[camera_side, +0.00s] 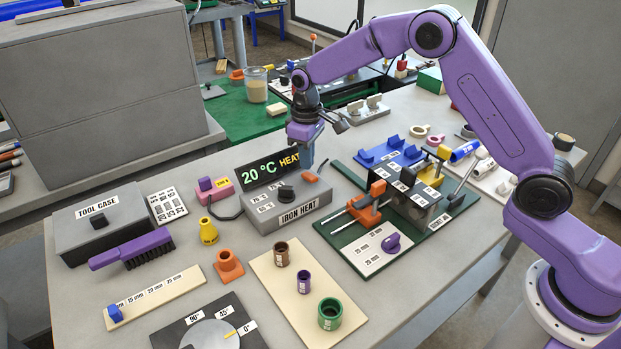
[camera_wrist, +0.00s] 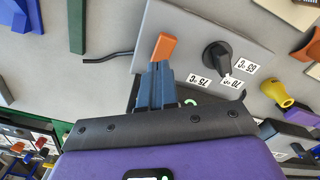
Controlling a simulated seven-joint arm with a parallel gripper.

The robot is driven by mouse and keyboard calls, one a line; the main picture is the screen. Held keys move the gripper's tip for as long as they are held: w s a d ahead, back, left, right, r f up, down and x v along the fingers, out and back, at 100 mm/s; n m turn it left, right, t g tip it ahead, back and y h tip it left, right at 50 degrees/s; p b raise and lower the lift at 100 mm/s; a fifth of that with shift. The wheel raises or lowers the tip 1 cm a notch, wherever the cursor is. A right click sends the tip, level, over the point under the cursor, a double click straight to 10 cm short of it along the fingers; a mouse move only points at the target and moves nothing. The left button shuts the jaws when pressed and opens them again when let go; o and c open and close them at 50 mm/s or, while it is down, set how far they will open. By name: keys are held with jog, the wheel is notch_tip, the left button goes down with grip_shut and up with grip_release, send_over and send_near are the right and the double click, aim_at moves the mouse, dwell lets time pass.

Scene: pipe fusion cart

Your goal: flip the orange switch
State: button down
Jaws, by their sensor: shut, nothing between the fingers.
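The orange switch (camera_side: 310,177) sits on the top of the grey box marked IRON HEAT (camera_side: 294,212), at its right end. In the wrist view the switch (camera_wrist: 164,47) lies just beyond my fingertips. My gripper (camera_side: 307,166) is shut and empty, pointing down right above the switch. In the wrist view its blue fingers (camera_wrist: 157,68) meet the near end of the switch in the picture; I cannot tell whether they touch it. A black knob (camera_side: 286,193) is on the same box, with temperature labels beside it. The display (camera_side: 271,168) behind reads 20 °C HEAT.
The green-based clamp fixture (camera_side: 390,238) stands right of the box. Pipe pieces on a cream board (camera_side: 267,262) lie in front. The display stands close beside my gripper.

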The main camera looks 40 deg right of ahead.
aim_at(307, 174)
jog(key=shift+r, duration=2.5)
jog(key=s+a+r+n, duration=0.1)
jog(key=s+r+n, duration=0.15)
jog(key=s, duration=0.75)
jog(key=s+a+r+n, duration=0.1)
jog(key=s+r, duration=0.2)
jog(key=s, duration=0.7)
jog(key=s+d+n, duration=0.1)
jog(key=s+d, duration=0.2)
jog(key=s, duration=0.3)
jog(key=s+d+n, duration=0.1)
jog(key=s+d, duration=0.2)
jog(key=s, duration=0.4)
jog(key=s+d+f+n, duration=0.1)
jog(key=s+d, duration=0.3)
jog(key=s, duration=0.3)
jog(key=shift+s, duration=0.15)
